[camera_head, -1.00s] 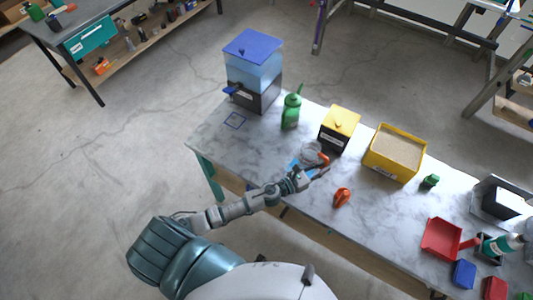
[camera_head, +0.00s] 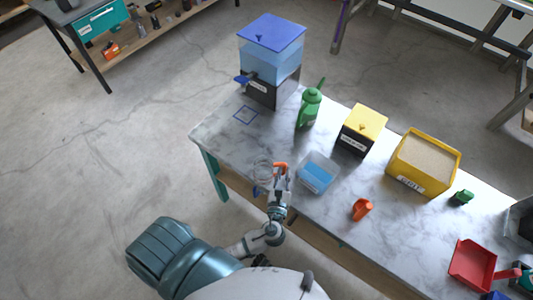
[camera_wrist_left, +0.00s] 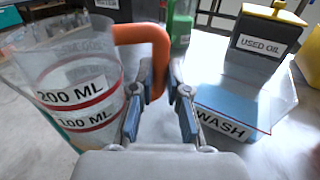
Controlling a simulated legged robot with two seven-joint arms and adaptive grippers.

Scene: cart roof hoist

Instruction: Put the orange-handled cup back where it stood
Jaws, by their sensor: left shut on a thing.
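My left gripper (camera_head: 279,180) is shut on the orange handle of a clear cup (camera_head: 261,171). In the left wrist view the handle (camera_wrist_left: 150,42) passes between the fingers (camera_wrist_left: 158,105), and the cup (camera_wrist_left: 75,85) hangs to their left with red lines marked 200 ML and 100 ML. The cup is near the table's front edge, left of the clear wash tub (camera_head: 316,175) with blue liquid. Its height above the table is hard to tell. A blue square outline (camera_head: 246,115) is on the marble top, empty, before the water dispenser. My right gripper is not seen.
The blue-lidded dispenser (camera_head: 272,62) stands at the back left, with a green bottle (camera_head: 310,107), a yellow-topped used oil box (camera_head: 361,130) and a yellow bin (camera_head: 425,162) along the back. An orange object (camera_head: 362,209) stands right of the tub. The table's left end is clear.

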